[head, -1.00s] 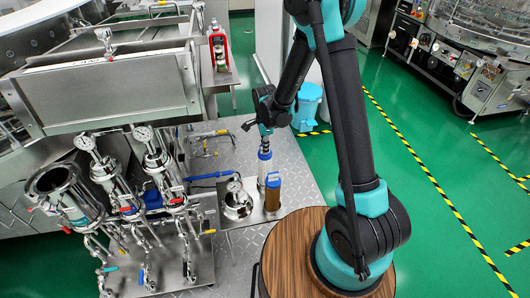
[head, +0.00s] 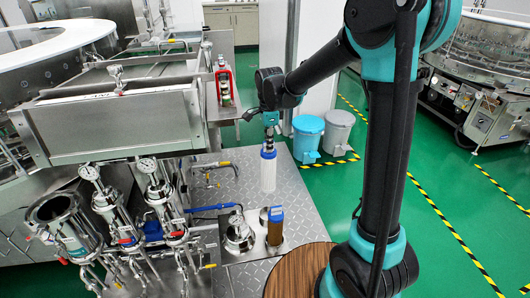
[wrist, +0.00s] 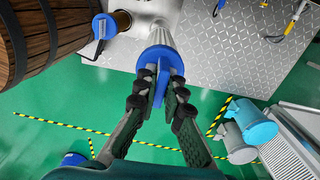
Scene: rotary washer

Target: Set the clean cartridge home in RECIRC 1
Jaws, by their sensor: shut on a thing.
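A white cartridge with a blue cap (head: 268,172) hangs upright from my gripper (head: 270,132) above the metal floor plate. In the wrist view my gripper (wrist: 160,88) is shut on the blue cap's fin, and the white cartridge body (wrist: 162,36) points away from me. To the left, an open steel filter housing (head: 66,222) shows a wide round mouth at the top. Two more steel housings, each with a gauge, stand beside it (head: 106,203) (head: 158,195). I cannot read which one is RECIRC 1.
A brown cartridge with a blue cap (head: 275,228) stands on the small steel stand beside a steel lid with a gauge (head: 238,236). The steel tank (head: 110,120) is behind the housings. Blue (head: 307,135) and grey bins (head: 338,130) stand at the right.

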